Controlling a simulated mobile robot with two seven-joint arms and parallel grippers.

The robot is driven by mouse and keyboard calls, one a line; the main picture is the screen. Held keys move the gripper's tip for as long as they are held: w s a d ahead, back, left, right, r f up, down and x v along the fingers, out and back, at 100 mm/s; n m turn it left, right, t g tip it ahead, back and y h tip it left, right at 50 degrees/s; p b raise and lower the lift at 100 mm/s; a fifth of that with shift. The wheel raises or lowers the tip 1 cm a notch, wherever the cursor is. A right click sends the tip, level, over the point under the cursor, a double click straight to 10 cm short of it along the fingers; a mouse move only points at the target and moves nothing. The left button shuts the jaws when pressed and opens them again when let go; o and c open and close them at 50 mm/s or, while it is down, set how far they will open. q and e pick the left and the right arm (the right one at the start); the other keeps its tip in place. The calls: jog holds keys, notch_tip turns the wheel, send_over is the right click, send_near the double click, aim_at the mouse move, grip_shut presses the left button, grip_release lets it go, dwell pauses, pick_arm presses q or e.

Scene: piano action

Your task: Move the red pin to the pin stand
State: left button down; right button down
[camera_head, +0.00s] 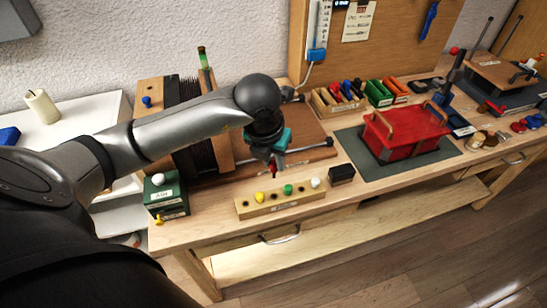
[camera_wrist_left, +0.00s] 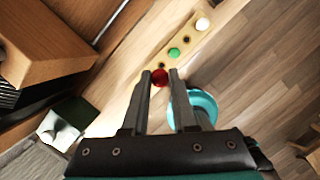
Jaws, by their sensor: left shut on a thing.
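The red pin (camera_head: 273,171) is between the fingers of my left gripper (camera_head: 274,163), which is shut on it; its red top also shows between the fingertips in the left wrist view (camera_wrist_left: 159,76). The pin stand (camera_head: 285,205) is a long pale wooden block near the bench's front edge. It carries a yellow pin (camera_head: 259,197), a green pin (camera_head: 288,189) and a white pin (camera_head: 315,183), with dark holes between pins in the left wrist view. The gripper is above and behind the stand, and the red pin appears apart from it. My right gripper is not in view.
A black block (camera_head: 341,174) stands just right of the pin stand. A green box (camera_head: 166,196) with a white knob stands to the left. The wooden piano action part (camera_head: 300,140) lies behind.

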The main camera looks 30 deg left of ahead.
pick_arm(q)
notch_tip(320, 180, down, 8)
jog(key=b, duration=0.5)
jog(key=shift+r, duration=0.2)
jog(key=shift+f+b, duration=1.45)
jog(key=shift+b, duration=0.4)
dwell(2.1)
dwell(0.3)
jog(key=shift+c, duration=1.9)
grip_release()
jog(key=shift+r+p, duration=2.75)
jog(key=shift+r, duration=1)
